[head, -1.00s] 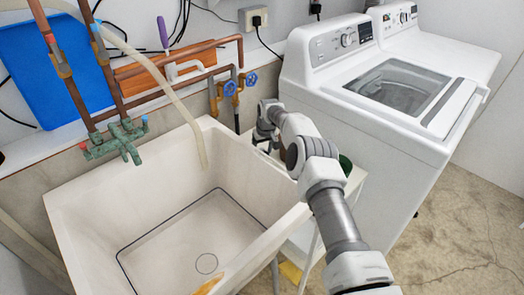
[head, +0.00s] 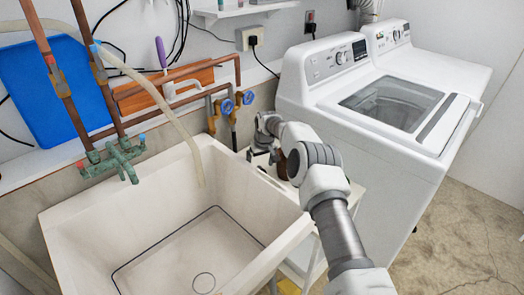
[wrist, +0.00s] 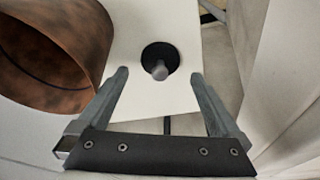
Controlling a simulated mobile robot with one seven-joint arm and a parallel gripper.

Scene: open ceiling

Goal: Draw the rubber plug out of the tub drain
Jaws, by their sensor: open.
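The pale tub (head: 75,226) fills the lower left of the head view. A round drain outline (head: 204,282) shows on its floor; I cannot tell from here whether anything fills it. In the wrist view a black round piece with a grey knob (wrist: 160,70), which looks like a plug, is on a flat white surface (wrist: 185,25). My gripper (wrist: 158,77) is open, with a finger on each side of the knob in the picture and nothing held. In the head view my gripper is by the tub's right rim, its fingers mostly hidden.
A brown copper-coloured round vessel (wrist: 60,45) is close to the left finger. A white stand (head: 345,195) is between the tub and a white washer (head: 375,150). Pipes with blue valves (head: 227,106) and a hose (head: 165,90) are behind the tub.

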